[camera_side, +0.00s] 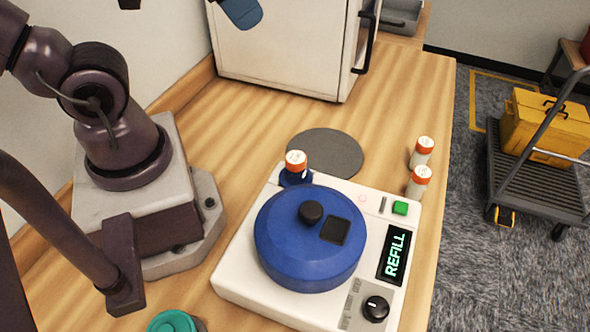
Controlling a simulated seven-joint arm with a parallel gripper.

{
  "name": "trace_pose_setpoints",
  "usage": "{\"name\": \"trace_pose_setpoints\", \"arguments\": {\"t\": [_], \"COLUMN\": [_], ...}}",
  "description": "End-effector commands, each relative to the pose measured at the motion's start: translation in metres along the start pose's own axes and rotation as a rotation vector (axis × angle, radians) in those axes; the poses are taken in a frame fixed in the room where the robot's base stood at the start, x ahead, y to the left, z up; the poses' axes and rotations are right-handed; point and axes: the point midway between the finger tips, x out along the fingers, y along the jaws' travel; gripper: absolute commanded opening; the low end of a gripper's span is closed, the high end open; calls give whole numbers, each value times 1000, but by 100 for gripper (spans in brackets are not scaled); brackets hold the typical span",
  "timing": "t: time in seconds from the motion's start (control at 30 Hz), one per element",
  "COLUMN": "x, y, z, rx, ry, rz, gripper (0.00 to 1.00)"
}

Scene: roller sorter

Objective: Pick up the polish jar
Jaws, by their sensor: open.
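A jar with a teal lid (173,321) stands at the bottom edge, partly cut off; it may be the polish jar, but no label shows. One (296,165) stands at the blue rotor's far edge. Two more, a nearer jar (419,180) and a farther jar (422,151), stand upright on the table at the right. My gripper's fingers cannot be made out; a blue part cut off by the top edge may belong to my arm. Nothing is seen touching any jar.
A white machine (232,275) with a round blue rotor (280,255) and a lit REFILL display (396,254) fills the front middle. A flat grey disc (328,150) lies behind it. A white cabinet (285,45) stands at the back. The wooden table (395,95) is bare at the back right.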

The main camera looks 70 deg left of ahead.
Motion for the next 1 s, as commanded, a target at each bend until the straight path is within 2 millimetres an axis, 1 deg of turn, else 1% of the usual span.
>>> {"name": "trace_pose_setpoints", "arguments": {"t": [0.03,0.07,0.1,0.17,0.4,0.47,0.5,0.57,0.67,0.73,0.87,1.0], "x": [0,0,0,0,0,0,4,12,33,51,82,114], "y": [0,0,0,0,0,-2,-6,-11,-24,-34,-49,-60], "z": [0,0,0,0,0,0,1,3,7,10,19,34], "rx": [0,0,0,0,-1,-11,-26,-51,-111,-172,-315,-489], "ry": [0,0,0,0,0,-1,-18,-63,-171,-263,-449,-650], "rz": [0,0,0,0,0,-6,-14,-26,-48,-51,-26,30], "gripper": [43,47,56,68,68,68,68,68,68,68,68,68]}}
